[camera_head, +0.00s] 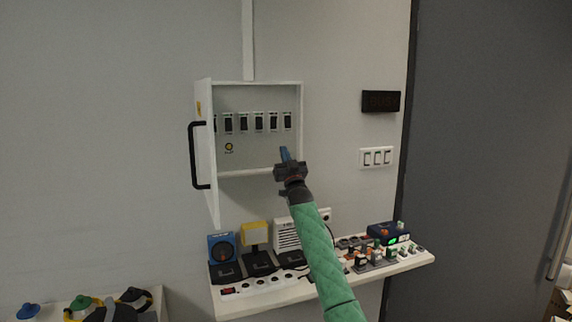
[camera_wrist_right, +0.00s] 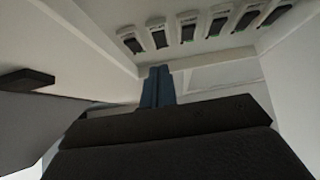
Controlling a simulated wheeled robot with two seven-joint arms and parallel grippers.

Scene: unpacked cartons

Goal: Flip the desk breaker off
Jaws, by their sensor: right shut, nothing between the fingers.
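A white breaker box (camera_head: 246,168) hangs on the wall with its door (camera_head: 207,150) swung open to the left. A row of several dark breaker switches (camera_head: 258,122) runs across its panel, and the row also shows at the top of the right wrist view (camera_wrist_right: 188,29). Which one is the desk breaker cannot be read. My right gripper (camera_head: 285,154) is at the box's lower right part, below the row and apart from the switches in the picture. Its blue fingers (camera_wrist_right: 157,87) are together and empty. My left gripper is not in view.
The door has a black handle (camera_head: 194,155). A white shelf (camera_head: 330,284) below holds a blue fan, a yellow lamp and other devices. A triple wall switch (camera_head: 376,157) and a dark display (camera_head: 380,101) are on the wall to the right.

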